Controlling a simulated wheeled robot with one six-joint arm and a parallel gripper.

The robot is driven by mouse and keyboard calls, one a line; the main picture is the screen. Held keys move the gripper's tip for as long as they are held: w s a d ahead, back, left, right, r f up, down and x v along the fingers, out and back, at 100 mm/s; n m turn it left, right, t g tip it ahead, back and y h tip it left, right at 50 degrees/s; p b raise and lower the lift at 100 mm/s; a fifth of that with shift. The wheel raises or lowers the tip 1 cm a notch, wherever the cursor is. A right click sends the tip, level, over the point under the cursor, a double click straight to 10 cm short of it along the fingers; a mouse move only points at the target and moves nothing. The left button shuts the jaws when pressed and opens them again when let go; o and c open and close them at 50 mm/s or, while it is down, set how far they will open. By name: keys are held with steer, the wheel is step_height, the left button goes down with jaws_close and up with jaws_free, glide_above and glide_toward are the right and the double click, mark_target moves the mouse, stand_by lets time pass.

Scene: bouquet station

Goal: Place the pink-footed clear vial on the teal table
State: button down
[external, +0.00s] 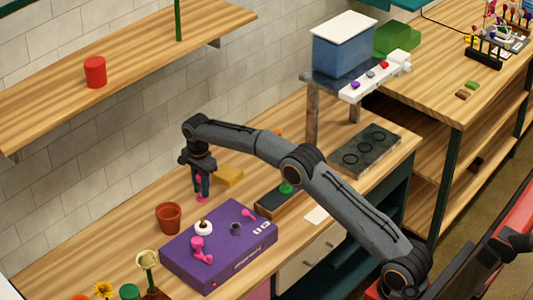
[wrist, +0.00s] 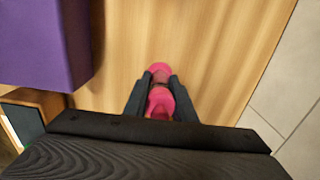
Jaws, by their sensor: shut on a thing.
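My gripper (external: 201,188) is shut on the pink-footed vial, over the wooden bench left of the arm. Its pink foot (external: 202,200) shows low between the fingers, close to the bench top; I cannot tell whether it touches. In the wrist view the fingers (wrist: 157,100) close on the vial's pink parts (wrist: 159,98), with wood beneath. The clear part is mostly hidden. A wood-topped table with dark teal legs (external: 447,185) stands at the right. A teal surface (external: 408,5) shows at the top edge; I cannot tell which one is the teal table.
A purple box (external: 190,270) with pink pieces on it lies near the gripper, also in the wrist view (wrist: 40,45). A terracotta pot (external: 168,218) and yellow block (external: 229,176) are close by. A raised stand (external: 312,120) holds a blue bin (external: 340,50). A wall shelf (external: 130,62) hangs behind.

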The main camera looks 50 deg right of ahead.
steer(key=shift+f, duration=0.1)
steer(key=c, duration=1.5)
jaws_free()
step_height(320, 180, up, 12)
steer(key=b, duration=0.2)
steer(key=shift+f+b, duration=0.1)
steer(key=shift+b, duration=0.3)
steer(key=shift+r, duration=0.25)
